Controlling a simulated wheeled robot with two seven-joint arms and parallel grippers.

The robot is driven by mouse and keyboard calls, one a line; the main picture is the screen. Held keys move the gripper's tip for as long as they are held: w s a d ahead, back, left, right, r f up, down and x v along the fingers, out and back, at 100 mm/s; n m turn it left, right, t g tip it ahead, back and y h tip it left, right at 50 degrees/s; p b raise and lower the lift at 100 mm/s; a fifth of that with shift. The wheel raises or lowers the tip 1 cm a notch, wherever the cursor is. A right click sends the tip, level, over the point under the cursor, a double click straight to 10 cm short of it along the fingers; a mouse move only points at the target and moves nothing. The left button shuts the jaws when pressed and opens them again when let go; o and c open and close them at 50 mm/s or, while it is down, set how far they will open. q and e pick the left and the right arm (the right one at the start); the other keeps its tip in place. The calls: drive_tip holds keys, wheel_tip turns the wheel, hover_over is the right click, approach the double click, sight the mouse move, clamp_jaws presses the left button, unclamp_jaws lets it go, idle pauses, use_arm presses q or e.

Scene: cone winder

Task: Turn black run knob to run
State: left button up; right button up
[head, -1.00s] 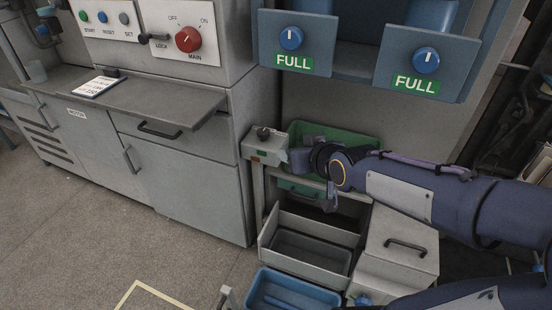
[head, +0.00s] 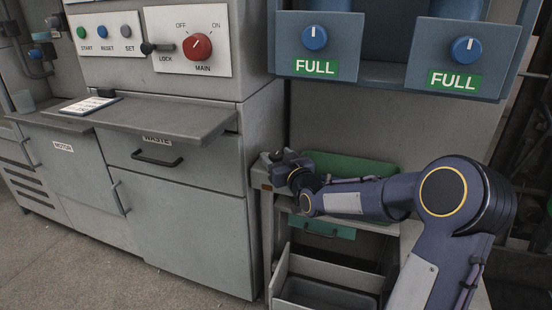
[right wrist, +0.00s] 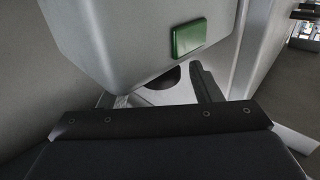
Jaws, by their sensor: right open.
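A small pale box (head: 258,175) stands at the left front of the low bench, with a black knob (head: 276,156) on top, mostly hidden behind my right gripper (head: 287,163). No run marking is readable, so I cannot tell which way the knob points. In the right wrist view, a grey body with a green patch (right wrist: 188,38) fills the upper middle. A dark rounded part (right wrist: 165,78) shows beneath it, and one dark finger of mine stands just to its right. My right gripper is open at the box; contact with the knob cannot be told. My left gripper is not in view.
A green tray (head: 350,170) lies behind my right forearm. Two blue panels with blue knobs (head: 315,38) and FULL labels overhang the bench. The grey cabinet at left carries a red MAIN knob (head: 197,47) and a shelf (head: 165,118). Floor at lower left is clear.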

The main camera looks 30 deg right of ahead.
drive_tip(key=shift+w, duration=0.55)
